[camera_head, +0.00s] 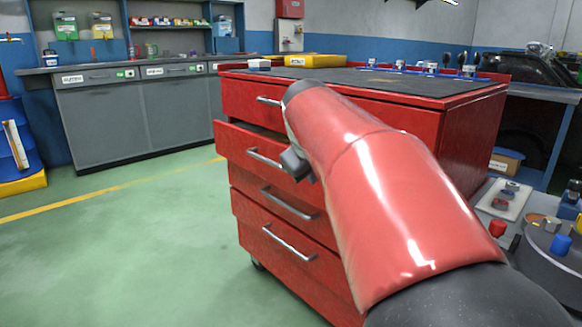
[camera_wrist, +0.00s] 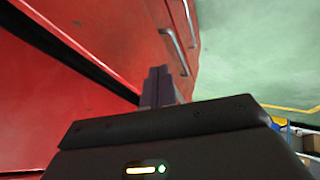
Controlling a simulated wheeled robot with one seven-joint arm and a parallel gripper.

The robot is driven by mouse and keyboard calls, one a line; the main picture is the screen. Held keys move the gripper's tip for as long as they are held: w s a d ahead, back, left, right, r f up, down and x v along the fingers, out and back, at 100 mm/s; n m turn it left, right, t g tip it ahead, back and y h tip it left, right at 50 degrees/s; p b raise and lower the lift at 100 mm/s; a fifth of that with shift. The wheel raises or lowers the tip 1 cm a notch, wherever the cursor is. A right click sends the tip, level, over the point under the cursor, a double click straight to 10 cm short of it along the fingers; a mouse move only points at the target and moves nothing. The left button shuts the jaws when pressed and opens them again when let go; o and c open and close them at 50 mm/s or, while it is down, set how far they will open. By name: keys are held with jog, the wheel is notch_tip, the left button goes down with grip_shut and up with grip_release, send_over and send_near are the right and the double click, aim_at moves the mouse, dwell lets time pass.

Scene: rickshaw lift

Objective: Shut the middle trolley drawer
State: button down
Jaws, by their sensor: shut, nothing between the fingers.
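The red trolley (camera_head: 465,140) has several drawers with silver bar handles. The drawer second from the top (camera_head: 232,141) stands partly out, with a dark gap above its front. Its handle (camera_head: 265,158) faces the left. My gripper (camera_head: 296,163) is at the right part of this drawer's front, largely hidden behind my red arm. In the wrist view my gripper (camera_wrist: 158,86) has its fingers together, with nothing between them, close to the red drawer fronts (camera_wrist: 115,40). A handle (camera_wrist: 175,50) shows just beyond the fingertips. I cannot tell whether the fingers touch the drawer.
A black mat (camera_head: 370,80) and a yellow tray (camera_head: 315,60) lie on the trolley's top. Grey cabinets (camera_head: 110,115) stand along the back wall. A bench with a white tray (camera_head: 505,198) is at the right. The green floor (camera_head: 130,240) left of the trolley is clear.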

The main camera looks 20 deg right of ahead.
jog(key=shift+w+d+f, duration=0.2)
jog(key=shift+w+d, duration=0.15)
jog(key=shift+d, duration=0.35)
jog(key=shift+w+d+f, duration=0.25)
jog(key=shift+w+d, duration=0.15)
jog(key=shift+d, duration=0.35)
jog(key=shift+w+d+f, duration=0.2)
jog(key=shift+w+d, duration=0.15)
jog(key=shift+d, duration=0.35)
